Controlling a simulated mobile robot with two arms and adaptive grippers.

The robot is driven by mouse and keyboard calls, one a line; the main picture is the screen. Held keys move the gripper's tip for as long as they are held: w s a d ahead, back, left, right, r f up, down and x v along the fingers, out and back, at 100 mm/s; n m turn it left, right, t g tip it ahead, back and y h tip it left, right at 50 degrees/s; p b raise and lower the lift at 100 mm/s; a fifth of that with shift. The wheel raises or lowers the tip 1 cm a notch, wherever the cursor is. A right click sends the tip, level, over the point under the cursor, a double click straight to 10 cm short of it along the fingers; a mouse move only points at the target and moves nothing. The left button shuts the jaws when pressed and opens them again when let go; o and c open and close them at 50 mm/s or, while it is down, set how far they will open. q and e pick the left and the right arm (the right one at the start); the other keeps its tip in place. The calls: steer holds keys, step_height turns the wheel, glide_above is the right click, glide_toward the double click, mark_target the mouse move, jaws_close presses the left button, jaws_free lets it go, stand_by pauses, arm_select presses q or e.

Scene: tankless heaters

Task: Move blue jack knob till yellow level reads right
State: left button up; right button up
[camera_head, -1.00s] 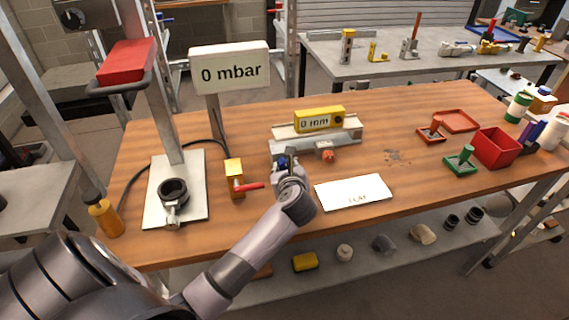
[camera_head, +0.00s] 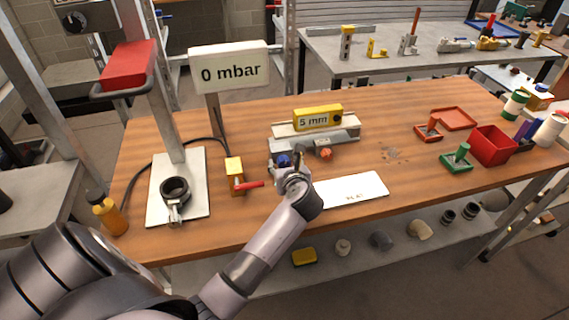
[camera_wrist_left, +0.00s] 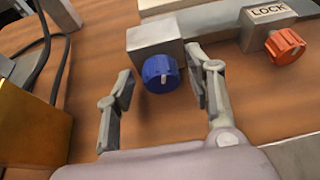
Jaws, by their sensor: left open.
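The yellow level (camera_head: 318,118) sits on the grey jack platform on the wooden bench and reads 5 mm in the head view. The blue jack knob (camera_head: 283,161) is on the front of the jack's left block; in the left wrist view the knob (camera_wrist_left: 161,73) shows a pale pointer mark, near vertical. My left gripper (camera_head: 290,172) is just in front of it. In the left wrist view my left gripper (camera_wrist_left: 163,85) is open, one finger at each side of the knob, with a gap visible on the left. My right gripper is not in view.
An orange knob (camera_wrist_left: 285,46) by a LOCK label sits right of the blue one. A yellow block with a red lever (camera_head: 248,185) stands to the left. A white card (camera_head: 352,190) lies right of my left wrist. A sign (camera_head: 229,68) reads 0 mbar.

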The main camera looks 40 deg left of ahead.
arm_select(q)
steer(key=v, duration=1.2)
